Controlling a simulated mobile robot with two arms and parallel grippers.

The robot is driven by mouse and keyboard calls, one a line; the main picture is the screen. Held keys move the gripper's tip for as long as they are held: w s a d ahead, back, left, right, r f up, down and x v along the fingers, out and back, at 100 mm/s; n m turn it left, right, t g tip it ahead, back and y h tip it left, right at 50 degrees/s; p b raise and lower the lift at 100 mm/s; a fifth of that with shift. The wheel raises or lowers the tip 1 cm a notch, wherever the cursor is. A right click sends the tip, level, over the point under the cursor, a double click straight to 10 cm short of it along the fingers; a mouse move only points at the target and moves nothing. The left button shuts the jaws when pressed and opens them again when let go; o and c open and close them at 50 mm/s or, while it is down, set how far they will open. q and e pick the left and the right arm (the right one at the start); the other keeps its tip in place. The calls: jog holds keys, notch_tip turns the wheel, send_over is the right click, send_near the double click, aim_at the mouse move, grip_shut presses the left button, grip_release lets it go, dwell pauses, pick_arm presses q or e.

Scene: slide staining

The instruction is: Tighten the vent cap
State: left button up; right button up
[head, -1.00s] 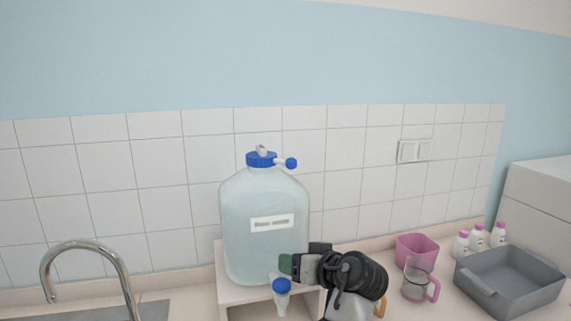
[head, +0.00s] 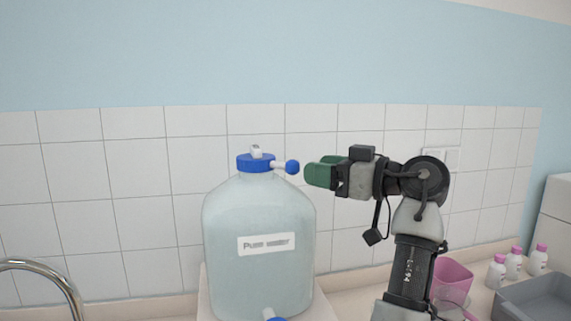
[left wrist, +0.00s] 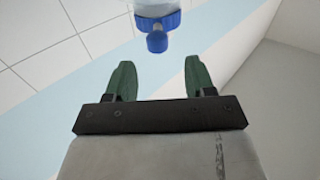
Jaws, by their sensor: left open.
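A large clear carboy labelled "Pure water" (head: 258,275) stands upright with a blue lid (head: 255,162). The vent cap (head: 292,167), a small blue knob, sits at the end of a short white stub on the lid's right side. My left gripper (head: 310,173) has green fingers and is level with the vent cap, just right of it, pointing at it. In the left wrist view the fingers (left wrist: 158,65) are spread and empty. The vent cap (left wrist: 157,42) lies just beyond the fingertips, centred between them, with the lid (left wrist: 158,16) behind. My right gripper is out of view.
A blue tap (head: 274,318) shows low on the carboy. A chrome faucet (head: 45,275) is at left. A pink container (head: 455,273), white bottles with pink caps (head: 514,262) and a grey tray (head: 540,300) stand at right. The tiled wall (head: 140,220) is behind.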

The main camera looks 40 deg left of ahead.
aim_at(284, 165)
pick_arm(q)
jog(key=a, duration=0.2)
jog(key=a+p, duration=0.1)
jog(key=shift+s+a+r, duration=0.15)
jog(key=shift+s+a, duration=0.1)
jog(key=shift+a, duration=0.15)
jog(key=a, duration=0.2)
jog(key=a+p, duration=0.1)
jog(key=a, duration=0.1)
jog(key=shift+f, duration=0.2)
jog(key=shift+s+a, duration=0.1)
jog(key=shift+a, duration=0.2)
jog(key=c, duration=0.7)
grip_shut()
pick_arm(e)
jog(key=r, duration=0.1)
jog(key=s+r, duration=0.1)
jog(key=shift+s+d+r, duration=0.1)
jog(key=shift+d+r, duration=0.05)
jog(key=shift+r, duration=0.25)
